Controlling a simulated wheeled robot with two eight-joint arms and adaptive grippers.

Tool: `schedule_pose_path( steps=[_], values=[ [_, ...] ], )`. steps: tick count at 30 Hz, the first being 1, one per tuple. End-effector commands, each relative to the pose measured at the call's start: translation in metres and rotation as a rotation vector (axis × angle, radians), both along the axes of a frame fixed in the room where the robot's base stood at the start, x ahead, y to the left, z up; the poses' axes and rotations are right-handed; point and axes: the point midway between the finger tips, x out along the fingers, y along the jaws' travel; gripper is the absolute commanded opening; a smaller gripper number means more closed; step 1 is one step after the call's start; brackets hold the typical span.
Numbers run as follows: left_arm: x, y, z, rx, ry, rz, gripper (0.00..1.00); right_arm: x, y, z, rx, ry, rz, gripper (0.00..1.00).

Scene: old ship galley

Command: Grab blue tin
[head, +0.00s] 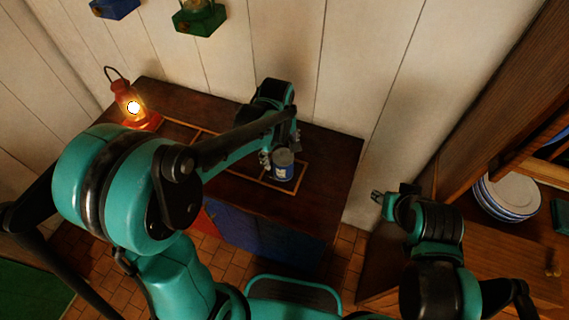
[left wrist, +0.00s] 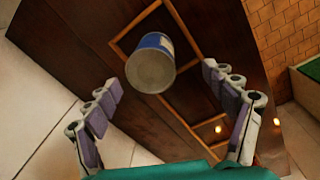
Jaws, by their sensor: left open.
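The blue tin (head: 283,164) stands upright on the dark wooden counter, inside a thin wooden frame, in the head view. In the left wrist view the tin (left wrist: 151,62) shows its grey round end and blue side with a pale label. My left gripper (left wrist: 167,98) is open, with one finger to each side of the view and the tin beyond the fingertips, between their lines. In the head view the left gripper (head: 280,148) is at the tin, partly hidden by its own wrist. My right gripper (head: 377,196) is off the counter's right side; its jaws are small there.
A lit red lantern (head: 130,103) stands at the counter's back left. The dark counter (head: 338,150) is bare right of the tin. A wooden cabinet at right holds stacked plates (head: 508,194).

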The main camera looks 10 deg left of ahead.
Motion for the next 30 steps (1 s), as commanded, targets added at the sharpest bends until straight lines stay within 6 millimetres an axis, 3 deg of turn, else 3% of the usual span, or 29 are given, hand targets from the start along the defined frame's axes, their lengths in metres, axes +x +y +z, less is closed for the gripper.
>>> schedule_pose_path(
  steps=[7, 17, 24, 30],
  values=[
    [0.013, -0.010, -0.029, 0.006, 0.068, 0.124, 0.84, 0.000, 0.000, 0.000, 0.000, 0.000, 0.000, 0.40],
    [0.015, -0.009, -0.063, 0.006, 0.072, 0.132, 0.84, 0.000, 0.000, -0.014, 0.000, 0.000, 0.000, 0.40],
    [0.020, -0.005, -0.099, 0.006, 0.071, 0.132, 0.84, 0.000, 0.000, -0.032, 0.000, 0.000, 0.000, 0.40],
    [0.019, -0.005, -0.107, 0.007, 0.070, 0.132, 0.84, 0.000, 0.000, -0.033, 0.000, 0.000, 0.000, 0.40]
  ],
)
